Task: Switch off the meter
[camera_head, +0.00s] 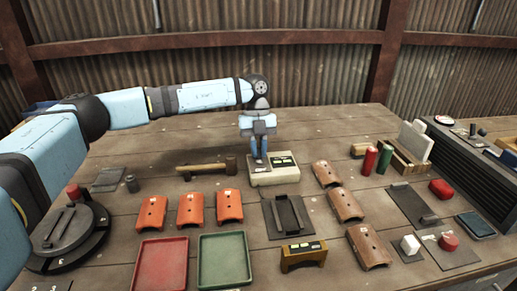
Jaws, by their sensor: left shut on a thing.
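A beige meter (274,178) with dark display strips on its top stands near the middle of the table. My left gripper (260,165) reaches down over it from behind. Its blue fingers are close together, with the tips at the top left of the meter. They are shut on a small part there, which the fingers mostly hide, so I cannot tell its setting. A yellow-brown unit (303,256) with a dark panel and small displays stands nearer the front. My right gripper is not in view.
A wooden-handled hammer (208,167) lies just left of the meter. Orange covers (190,208) and brown covers (327,174) lie around it. A red tray (160,264) and a green tray (224,262) are in front. A dark slotted holder (289,218) is close by.

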